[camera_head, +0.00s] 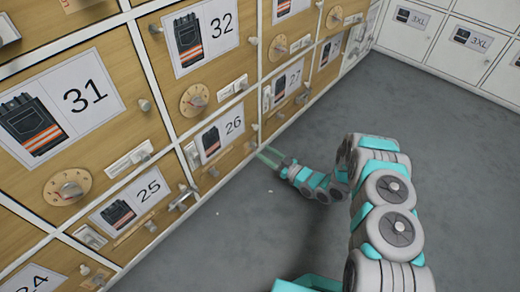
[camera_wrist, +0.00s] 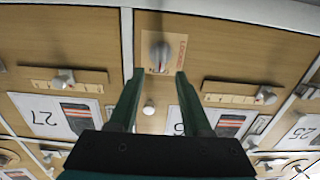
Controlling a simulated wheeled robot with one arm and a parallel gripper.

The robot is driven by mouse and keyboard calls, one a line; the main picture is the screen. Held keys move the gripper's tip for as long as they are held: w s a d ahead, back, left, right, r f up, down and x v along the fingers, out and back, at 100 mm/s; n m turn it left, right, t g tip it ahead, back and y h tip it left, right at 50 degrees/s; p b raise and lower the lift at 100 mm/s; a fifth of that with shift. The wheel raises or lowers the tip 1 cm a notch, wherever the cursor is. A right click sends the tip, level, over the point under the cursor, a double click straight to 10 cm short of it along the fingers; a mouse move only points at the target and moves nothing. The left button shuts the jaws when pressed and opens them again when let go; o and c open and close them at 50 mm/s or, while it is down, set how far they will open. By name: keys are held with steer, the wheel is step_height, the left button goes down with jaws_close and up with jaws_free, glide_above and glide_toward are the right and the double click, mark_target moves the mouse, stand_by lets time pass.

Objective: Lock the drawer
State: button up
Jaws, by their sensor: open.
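My gripper (camera_head: 268,155) is open and empty at the lower right of the drawer with card 26 (camera_head: 235,124) in the head view. In the wrist view, which is upside down, my gripper's two fingers (camera_wrist: 159,73) reach toward a grey turning knob (camera_wrist: 159,52) on a small plate with red marks. The knob lies between and just beyond the fingertips; I cannot tell if they touch it. The knob is on the same wooden front as card 26 (camera_wrist: 228,124), which the fingers partly cover. A small round knob (camera_wrist: 149,108) shows between the fingers.
Neighbouring fronts carry card 27 (camera_wrist: 45,115) and card 25 (camera_head: 147,190), with sliders and knobs sticking out. A dial (camera_head: 194,100) is on the front with card 32. White lockers (camera_head: 480,45) stand at the back right. The grey floor (camera_head: 290,235) is clear.

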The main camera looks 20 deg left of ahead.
mark_target(251, 146)
steer(key=shift+x, duration=1.95)
jaws_close()
